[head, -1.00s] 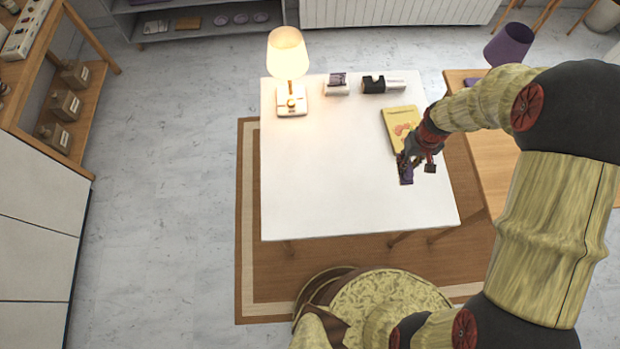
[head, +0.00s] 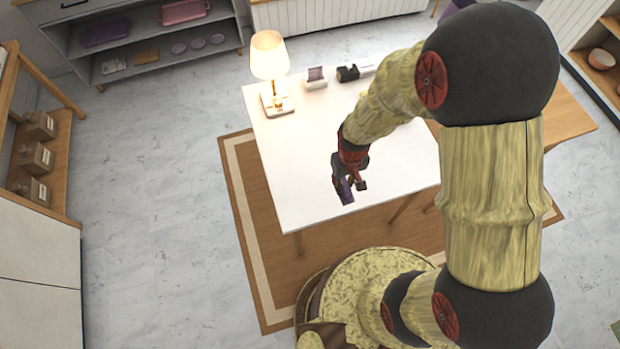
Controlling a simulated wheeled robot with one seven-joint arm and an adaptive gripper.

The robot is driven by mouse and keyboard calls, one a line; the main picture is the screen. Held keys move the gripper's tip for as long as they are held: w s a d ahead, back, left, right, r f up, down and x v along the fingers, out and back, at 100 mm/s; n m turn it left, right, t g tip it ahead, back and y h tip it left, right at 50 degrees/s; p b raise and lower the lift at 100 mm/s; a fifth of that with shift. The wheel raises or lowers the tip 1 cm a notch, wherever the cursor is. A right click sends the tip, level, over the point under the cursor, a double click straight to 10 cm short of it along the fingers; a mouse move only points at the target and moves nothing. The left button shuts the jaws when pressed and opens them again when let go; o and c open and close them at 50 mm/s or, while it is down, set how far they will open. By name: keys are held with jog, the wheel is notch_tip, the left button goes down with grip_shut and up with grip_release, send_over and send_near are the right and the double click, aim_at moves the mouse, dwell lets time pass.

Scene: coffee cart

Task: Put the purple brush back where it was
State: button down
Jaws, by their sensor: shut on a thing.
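The purple brush (head: 345,192) is in my gripper (head: 348,187), which is shut on it. In the head view, both are over the front part of the white table (head: 300,190). The brush is small here and points downward; I cannot tell whether it touches the table top. My gripper hides part of it.
A lit lamp (head: 270,58) stands at the table's back left. A small white holder with a purple top (head: 316,78) and a black item (head: 348,73) are at the back edge. My arm hides the right side. The table's left and front are clear.

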jog(key=w+a+f, duration=0.2)
jog(key=w+f, duration=0.1)
jog(key=w+a+f+b, duration=0.1)
jog(key=w+a+f, duration=0.1)
jog(key=w+f, duration=0.1)
jog(key=w+a+f, duration=0.3)
jog(key=w, duration=0.1)
jog(key=shift+w+f, duration=0.3)
jog(key=shift+w, duration=0.05)
jog(key=shift+f+b, duration=0.4)
jog(key=shift+f, duration=1.05)
jog(key=shift+f, duration=0.15)
jog(key=c, duration=1.6)
grip_release()
notch_tip(320, 180, up, 12)
jog(key=shift+r+p, duration=0.2)
jog(key=shift+p, duration=0.45)
